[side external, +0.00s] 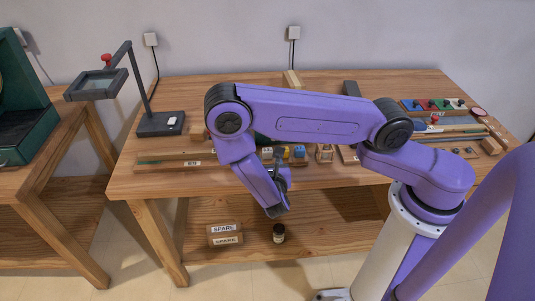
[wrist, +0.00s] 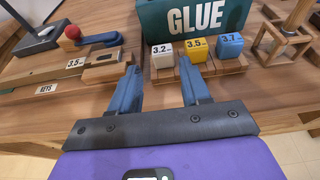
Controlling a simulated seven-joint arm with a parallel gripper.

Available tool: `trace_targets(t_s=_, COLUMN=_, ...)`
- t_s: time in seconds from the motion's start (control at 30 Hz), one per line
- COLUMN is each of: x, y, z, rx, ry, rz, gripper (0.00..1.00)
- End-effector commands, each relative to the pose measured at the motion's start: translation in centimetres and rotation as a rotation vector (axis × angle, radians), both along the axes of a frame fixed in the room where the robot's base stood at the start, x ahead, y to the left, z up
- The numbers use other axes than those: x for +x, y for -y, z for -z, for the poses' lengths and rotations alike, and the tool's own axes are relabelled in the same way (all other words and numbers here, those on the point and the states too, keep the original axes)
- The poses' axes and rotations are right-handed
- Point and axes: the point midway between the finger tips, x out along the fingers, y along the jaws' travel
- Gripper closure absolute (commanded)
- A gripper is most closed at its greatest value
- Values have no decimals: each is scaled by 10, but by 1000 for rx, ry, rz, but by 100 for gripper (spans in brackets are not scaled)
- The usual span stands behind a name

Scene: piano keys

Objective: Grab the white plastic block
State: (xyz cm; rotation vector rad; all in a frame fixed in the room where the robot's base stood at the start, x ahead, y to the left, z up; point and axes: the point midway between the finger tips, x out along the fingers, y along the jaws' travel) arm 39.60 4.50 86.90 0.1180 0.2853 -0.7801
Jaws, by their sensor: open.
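The white block marked 3.2 (wrist: 162,54) stands at the left end of a row on a wooden holder in the wrist view. A yellow block marked 3.5 (wrist: 196,49) and a blue block marked 3.7 (wrist: 230,45) stand to its right. My gripper (wrist: 158,68) is open and empty, its two blue fingers pointing toward the row. The white block appears beyond the fingertips, in line with the gap between them. In the side external view, my arm partly hides the gripper and the row, where the blue block (side external: 299,152) shows.
A dark green GLUE box (wrist: 190,18) stands right behind the blocks. A wooden frame (wrist: 282,42) stands to the right. A lamp-like stand (side external: 160,122) is at the bench's left.

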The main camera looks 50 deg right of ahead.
Motion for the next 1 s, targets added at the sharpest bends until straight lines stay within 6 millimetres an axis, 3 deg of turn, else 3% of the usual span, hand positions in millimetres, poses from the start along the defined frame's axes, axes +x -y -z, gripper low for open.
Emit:
trace_targets(t_s=0.6, x=38, y=43, z=21, rx=0, ry=1, rz=2, gripper=53)
trace_targets(t_s=0.9, x=42, y=46, z=22, rx=0, ry=1, rz=-1, gripper=53)
trace_targets(t_s=0.97, x=41, y=46, z=22, rx=0, ry=1, rz=-1, gripper=69)
trace_targets(t_s=1.0, x=41, y=46, z=22, rx=0, ry=1, rz=-1, gripper=82)
